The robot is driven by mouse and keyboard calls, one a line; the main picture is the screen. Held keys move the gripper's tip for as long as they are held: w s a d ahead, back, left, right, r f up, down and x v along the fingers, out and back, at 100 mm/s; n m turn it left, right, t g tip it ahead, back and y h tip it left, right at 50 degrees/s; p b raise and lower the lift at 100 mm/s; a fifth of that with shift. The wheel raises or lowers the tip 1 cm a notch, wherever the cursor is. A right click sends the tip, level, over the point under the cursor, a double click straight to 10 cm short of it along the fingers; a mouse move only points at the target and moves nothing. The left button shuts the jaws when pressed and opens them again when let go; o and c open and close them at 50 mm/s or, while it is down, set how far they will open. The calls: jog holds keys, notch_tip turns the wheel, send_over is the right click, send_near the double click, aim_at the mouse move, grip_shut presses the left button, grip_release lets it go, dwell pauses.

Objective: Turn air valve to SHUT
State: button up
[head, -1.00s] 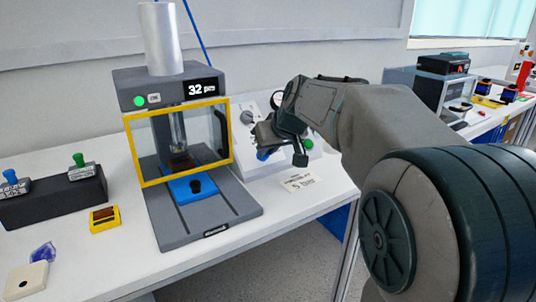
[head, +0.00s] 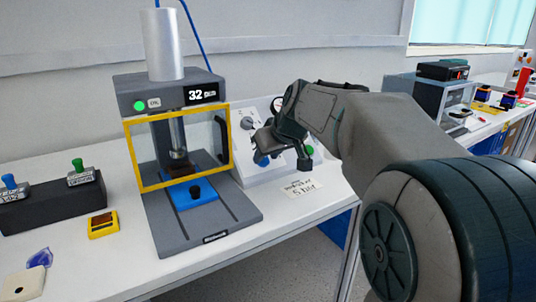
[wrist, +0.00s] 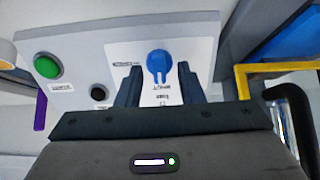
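The air valve's blue knob (wrist: 159,64) sits on a white plate (wrist: 122,52) of the control panel. It also shows in the head view (head: 262,160), partly covered by my gripper. In the wrist view its handle points toward my gripper. The small lettering by the knob is upside down and I cannot read it for certain. My gripper (wrist: 160,72) is open, with one dark finger on each side of the knob and gaps showing on both sides. In the head view my gripper (head: 279,150) is in front of the panel (head: 248,171).
A green button (wrist: 47,67) and a black round part (wrist: 98,92) sit beside the knob. The press (head: 235,207), with its yellow-framed guard (head: 128,152), stands left of the panel. A paper label (head: 300,188) lies on the bench in front.

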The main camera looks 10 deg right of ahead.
jog(key=p+v, duration=0.3)
jog(key=v, duration=1)
jog(key=shift+s+r+p, duration=0.25)
jog(key=shift+s+p, duration=0.05)
jog(key=shift+p, duration=0.1)
jog(key=shift+d, duration=0.1)
jog(key=s+a+r+m+g+h+p, duration=0.1)
jog(key=s+m+g+p, duration=0.1)
jog(key=s+p, duration=0.7)
jog(key=s+a+r+m+g+h+p, duration=0.1)
jog(key=s+p, duration=0.8)
jog(key=p, duration=0.9)
jog(key=shift+s+a+r+m+g, duration=0.3)
jog(key=shift+a+r+m+g, duration=0.2)
jog(key=shift+r+g, duration=0.35)
